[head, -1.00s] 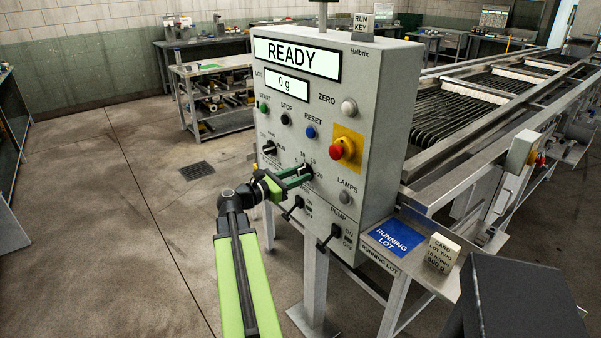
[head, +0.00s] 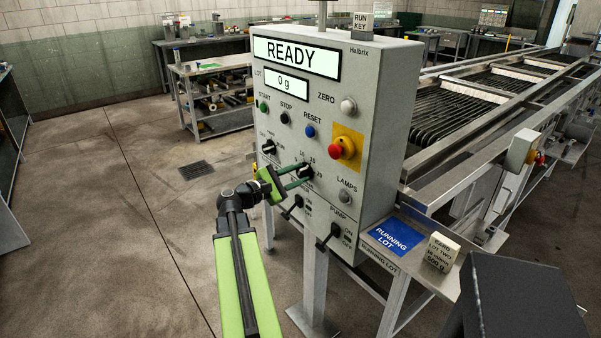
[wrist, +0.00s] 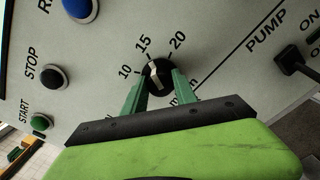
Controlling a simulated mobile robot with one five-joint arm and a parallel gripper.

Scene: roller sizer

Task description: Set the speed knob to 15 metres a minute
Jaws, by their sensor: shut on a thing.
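The speed knob (wrist: 158,77) is black with a white pointer line and sits among the marks 10, 15 and 20 in the wrist view. Its line points up-left, about toward the 15. It also shows on the grey control panel (head: 372,110) in the head view, as a dark knob (head: 306,171) below the reset button. My gripper (wrist: 158,88) has its green fingers on either side of the knob and is shut on it. The fingers hide the knob's sides and the lower part of the scale. The gripper also shows in the head view (head: 300,172).
The panel's display reads READY and 0 g. The blue reset button (head: 310,131), red stop button (head: 336,151) and two lower black switches (head: 327,238) are close to the knob. A shelf with a blue running lot plate (head: 393,236) juts out at the right.

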